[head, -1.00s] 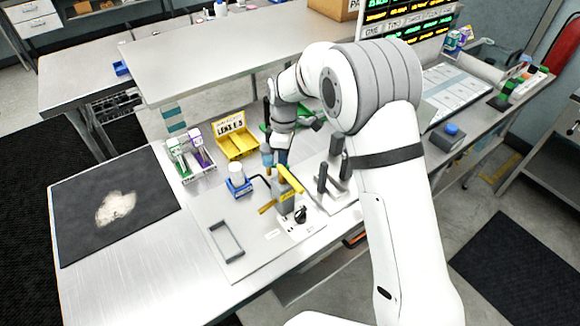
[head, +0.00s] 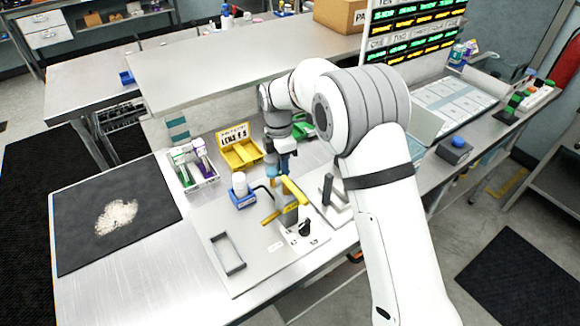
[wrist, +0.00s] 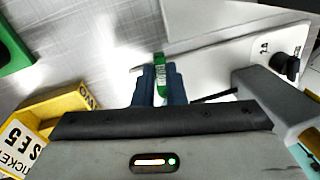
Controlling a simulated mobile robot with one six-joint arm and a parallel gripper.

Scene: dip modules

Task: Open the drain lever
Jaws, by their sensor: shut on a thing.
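A grey fixture (head: 287,213) stands on a light panel, with a yellow lever (head: 294,190) across its top and a second yellow handle (head: 270,217) low on its left side. I cannot tell which is the drain lever. My gripper (head: 283,165) points down just behind and above the fixture, apart from the levers as far as I can see. In the wrist view its blue fingers (wrist: 160,82) are shut on a small green piece with a pale label (wrist: 160,68). The grey fixture shows close at the right of that view (wrist: 275,95).
A black knob (head: 305,228) and a grey handle (head: 228,255) sit on the panel. A blue holder with a white bottle (head: 241,190), a yellow box (head: 238,150) and a rack of tubes (head: 193,168) stand left.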

